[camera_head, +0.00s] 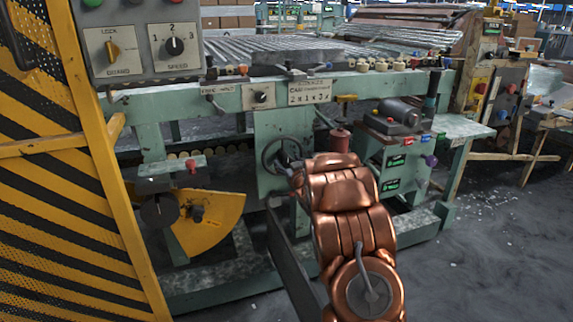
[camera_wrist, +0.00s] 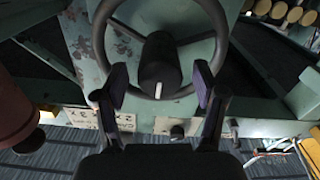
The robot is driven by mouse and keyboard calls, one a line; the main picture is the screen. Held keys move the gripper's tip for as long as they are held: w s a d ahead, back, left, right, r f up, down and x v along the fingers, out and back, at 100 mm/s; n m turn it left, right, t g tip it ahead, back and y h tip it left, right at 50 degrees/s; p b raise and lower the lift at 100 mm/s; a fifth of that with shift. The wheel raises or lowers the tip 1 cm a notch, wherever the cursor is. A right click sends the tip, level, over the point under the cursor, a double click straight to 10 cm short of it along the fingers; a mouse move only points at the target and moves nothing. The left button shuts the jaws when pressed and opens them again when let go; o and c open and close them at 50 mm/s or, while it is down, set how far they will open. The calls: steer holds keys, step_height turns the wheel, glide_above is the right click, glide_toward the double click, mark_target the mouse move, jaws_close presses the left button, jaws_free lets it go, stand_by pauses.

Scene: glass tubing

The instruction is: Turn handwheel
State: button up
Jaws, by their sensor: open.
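The handwheel (camera_head: 265,152) is a dark ring on the green front panel of the machine, partly hidden by my copper arm. In the wrist view the grey rim (camera_wrist: 101,38) arches around a black hub (camera_wrist: 158,62) with a short white mark at its lower end. My gripper (camera_wrist: 160,80) is open, with one purple-padded finger on each side of the hub and a visible gap on both sides. Nothing is held. Whether the fingertips reach as deep as the hub I cannot tell. In the head view the fingers are mostly hidden near the wheel.
A red cylinder (camera_wrist: 14,112) stands close at the left in the wrist view. A yellow quarter-disc (camera_head: 212,222) and a striped yellow guard (camera_head: 60,170) are left of the wheel. A green box with labels (camera_head: 405,160) is to its right. Open floor (camera_head: 500,250) lies at the right.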

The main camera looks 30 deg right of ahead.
steer(key=shift+w+d, duration=0.2)
steer(key=shift+w, duration=0.5)
steer(key=shift+c, duration=0.2)
jaws_close()
